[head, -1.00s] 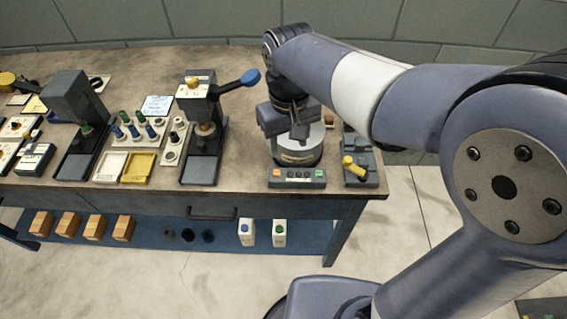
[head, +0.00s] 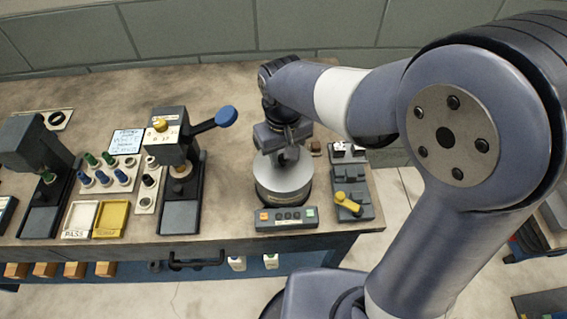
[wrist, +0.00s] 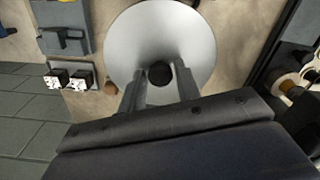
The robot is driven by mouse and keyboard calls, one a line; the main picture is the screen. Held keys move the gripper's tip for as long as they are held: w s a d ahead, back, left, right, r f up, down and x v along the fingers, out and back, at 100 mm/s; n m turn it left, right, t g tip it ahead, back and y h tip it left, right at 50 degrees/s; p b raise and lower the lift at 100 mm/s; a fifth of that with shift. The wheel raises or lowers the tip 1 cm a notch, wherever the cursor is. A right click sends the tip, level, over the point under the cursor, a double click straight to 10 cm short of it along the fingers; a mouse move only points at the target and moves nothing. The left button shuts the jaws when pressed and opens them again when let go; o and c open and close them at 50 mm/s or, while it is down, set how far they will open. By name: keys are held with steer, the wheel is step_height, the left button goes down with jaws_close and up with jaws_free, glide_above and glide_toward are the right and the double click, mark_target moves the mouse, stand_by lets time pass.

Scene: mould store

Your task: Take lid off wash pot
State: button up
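The wash pot (head: 283,198) is a round grey metal drum near the right end of the bench, behind a small button panel (head: 286,217). Its pale lid (wrist: 150,30) fills the upper middle of the wrist view and has a dark round knob (wrist: 160,74). My gripper (wrist: 160,88) is over the lid with its fingers apart, one on each side of the knob's near edge. It also shows above the pot in the head view (head: 286,160). I cannot tell whether the fingers touch the knob or lid.
A block with a yellow lever (head: 348,204) and two black-and-white pieces (head: 347,150) stand close to the pot's right. A press with a blue-knobbed handle (head: 226,116) stands to its left. A small brown object (head: 316,147) lies behind. Bare bench (head: 235,180) separates press and pot.

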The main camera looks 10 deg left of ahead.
jaws_close()
